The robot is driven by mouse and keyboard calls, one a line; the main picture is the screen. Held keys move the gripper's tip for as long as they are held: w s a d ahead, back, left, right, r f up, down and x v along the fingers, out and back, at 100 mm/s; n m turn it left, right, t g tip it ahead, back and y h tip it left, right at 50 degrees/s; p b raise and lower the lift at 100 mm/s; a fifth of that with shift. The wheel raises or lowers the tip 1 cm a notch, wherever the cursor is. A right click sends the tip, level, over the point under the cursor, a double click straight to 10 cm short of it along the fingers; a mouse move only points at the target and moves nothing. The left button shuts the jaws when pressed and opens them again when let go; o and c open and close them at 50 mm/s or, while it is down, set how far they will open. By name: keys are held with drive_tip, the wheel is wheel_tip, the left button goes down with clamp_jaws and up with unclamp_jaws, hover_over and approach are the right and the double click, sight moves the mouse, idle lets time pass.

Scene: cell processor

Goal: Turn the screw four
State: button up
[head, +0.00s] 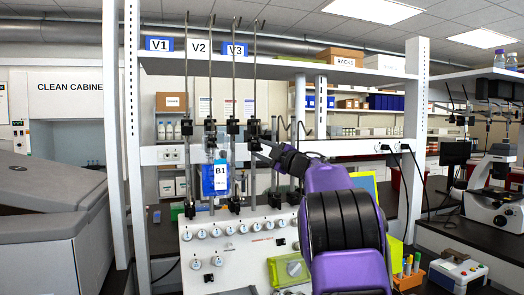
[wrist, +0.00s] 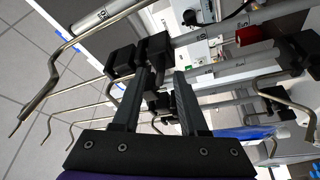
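My gripper (wrist: 165,72) reaches up to the black clamps on the vertical metal rods. In the wrist view its two fingers stand apart, with a gap between the tips. A black clamp block (wrist: 154,46) lies just past the fingertips, and another black block (wrist: 120,62) is left of it. Dark parts show between the fingers; I cannot tell whether any touches them. In the head view the gripper (head: 262,146) is at a black clamp (head: 254,128) on the right-hand rod under V3. No number marks a screw four, so I cannot tell which screw it is.
A blue B1 bag (head: 215,180) hangs left of the gripper. More clamps (head: 233,126) sit on neighbouring rods. Bent metal hooks (wrist: 50,75) project at left in the wrist view. A panel with several knobs (head: 228,246) stands below, and a shelf (head: 275,68) runs above.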

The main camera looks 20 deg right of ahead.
drive_tip(key=b+v, duration=0.3)
drive_tip(key=v, duration=1.4)
drive_tip(key=shift+s, duration=0.3)
drive_tip(key=shift+w+a, duration=0.1)
